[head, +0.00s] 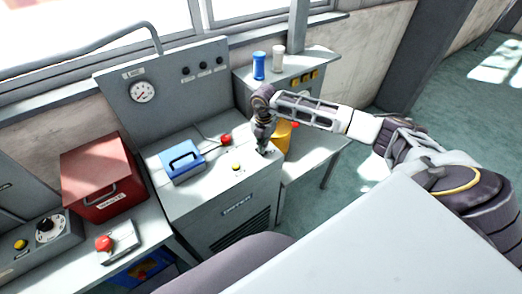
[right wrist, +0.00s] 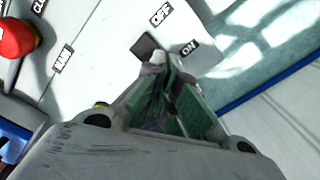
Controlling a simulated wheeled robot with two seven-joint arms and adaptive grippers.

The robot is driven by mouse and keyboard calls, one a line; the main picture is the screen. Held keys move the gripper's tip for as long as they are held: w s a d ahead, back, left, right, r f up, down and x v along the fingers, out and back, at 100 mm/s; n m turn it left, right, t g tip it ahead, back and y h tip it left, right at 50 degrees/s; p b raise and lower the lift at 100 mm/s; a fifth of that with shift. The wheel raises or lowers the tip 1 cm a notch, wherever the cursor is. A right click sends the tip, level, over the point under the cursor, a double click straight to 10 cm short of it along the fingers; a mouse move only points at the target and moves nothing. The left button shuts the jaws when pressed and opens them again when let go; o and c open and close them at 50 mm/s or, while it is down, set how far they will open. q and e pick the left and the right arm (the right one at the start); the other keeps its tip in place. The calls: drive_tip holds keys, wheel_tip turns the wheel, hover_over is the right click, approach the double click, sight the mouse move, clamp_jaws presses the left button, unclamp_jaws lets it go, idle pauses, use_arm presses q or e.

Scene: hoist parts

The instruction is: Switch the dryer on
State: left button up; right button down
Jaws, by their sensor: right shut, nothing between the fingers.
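The dryer (head: 215,225) is a grey cabinet with a sloped worktop and an upright back panel, in the middle left of the head view. Its switch (right wrist: 146,46) is a dark square plate between OFF and ON labels in the right wrist view; a pale stub shows at the fingertips, and I cannot tell its tilt. My right gripper (head: 263,148) points down over the right part of the worktop and hides the switch in the head view. In the right wrist view the gripper (right wrist: 160,75) is shut and empty, its tips at or very near the switch. My left gripper is not in view.
On the dryer are a blue handled block (head: 183,162), a red knob (head: 226,139), a yellow button (head: 236,167) and a gauge (head: 142,92). A red box (head: 90,180) and red push button (head: 104,243) are left. A yellow container (head: 283,135) stands right, behind my gripper.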

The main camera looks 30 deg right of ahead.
drive_tip(key=shift+f+b, duration=0.75)
drive_tip(key=shift+f, duration=0.45)
idle(1.5)
drive_tip(key=shift+r, duration=0.1)
drive_tip(key=shift+r+p, duration=2.15)
drive_tip(key=shift+r, duration=1.3)
drive_tip(key=shift+a, duration=0.1)
